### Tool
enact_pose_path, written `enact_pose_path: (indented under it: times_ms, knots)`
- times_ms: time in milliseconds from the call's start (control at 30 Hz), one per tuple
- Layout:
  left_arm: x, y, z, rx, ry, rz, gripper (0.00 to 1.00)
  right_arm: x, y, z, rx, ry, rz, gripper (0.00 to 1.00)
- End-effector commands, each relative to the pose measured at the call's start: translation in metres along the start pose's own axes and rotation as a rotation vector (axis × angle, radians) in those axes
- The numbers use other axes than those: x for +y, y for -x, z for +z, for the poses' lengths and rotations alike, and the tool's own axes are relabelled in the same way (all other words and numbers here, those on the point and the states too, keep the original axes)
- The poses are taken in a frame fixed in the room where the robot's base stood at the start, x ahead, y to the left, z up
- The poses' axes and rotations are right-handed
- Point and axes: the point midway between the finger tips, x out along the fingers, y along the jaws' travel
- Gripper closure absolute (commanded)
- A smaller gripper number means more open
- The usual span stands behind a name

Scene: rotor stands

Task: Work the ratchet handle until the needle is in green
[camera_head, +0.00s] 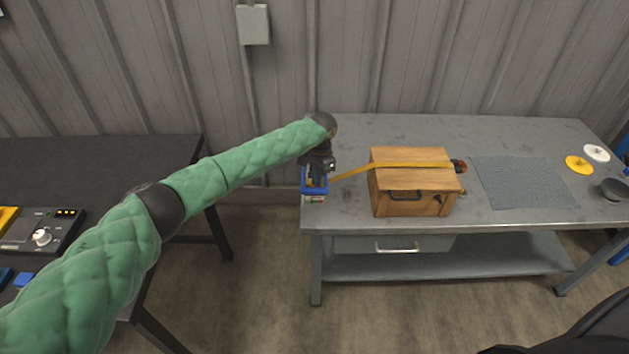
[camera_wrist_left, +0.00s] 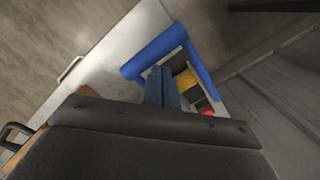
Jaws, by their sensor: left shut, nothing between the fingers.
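The ratchet with its blue handle (camera_head: 314,190) is at the left edge of the grey workbench. In the left wrist view the blue handle (camera_wrist_left: 155,50) frames a dark body, a yellow strap (camera_wrist_left: 186,82) and a small red part. A yellow strap (camera_head: 385,167) runs from the ratchet over a wooden chest (camera_head: 412,183). My left gripper (camera_head: 317,176) is at the ratchet, pointing down. Its fingers (camera_wrist_left: 162,88) are shut with nothing between them, close to the blue handle; contact cannot be told. No needle or green zone can be made out. My right gripper is not in view.
The grey workbench (camera_head: 345,216) carries a grey mat (camera_head: 522,182), a yellow disc (camera_head: 578,165), a white disc (camera_head: 597,153) and a dark round item (camera_head: 613,189). A dark-orange item (camera_head: 460,166) sits by the chest's right side. A dark table (camera_head: 95,165) stands left, across a gap.

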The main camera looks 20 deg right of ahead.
Motion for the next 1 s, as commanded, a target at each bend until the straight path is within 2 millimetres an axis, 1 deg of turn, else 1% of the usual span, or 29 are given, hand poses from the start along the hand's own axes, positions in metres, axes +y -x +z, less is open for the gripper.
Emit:
enact_pose_path:
  times_ms: [33, 67, 500, 567, 800, 1000]
  knots:
    - [0.000, -0.005, 0.000, -0.001, 0.000, 0.001, 1.00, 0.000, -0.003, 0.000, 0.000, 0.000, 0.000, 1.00]
    - [0.000, -0.006, 0.000, -0.001, 0.001, 0.000, 1.00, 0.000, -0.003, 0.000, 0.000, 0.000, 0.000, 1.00]
    - [0.000, -0.006, -0.001, -0.001, 0.000, 0.000, 1.00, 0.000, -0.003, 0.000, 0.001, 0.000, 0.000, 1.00]
    - [0.001, -0.006, -0.004, -0.001, 0.000, 0.000, 1.00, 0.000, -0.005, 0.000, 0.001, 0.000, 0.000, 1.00]
    - [0.001, 0.004, -0.029, 0.001, 0.000, 0.001, 1.00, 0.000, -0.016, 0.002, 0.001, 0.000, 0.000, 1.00]
    - [0.002, 0.008, -0.031, 0.002, -0.003, 0.000, 1.00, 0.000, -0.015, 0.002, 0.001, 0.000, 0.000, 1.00]
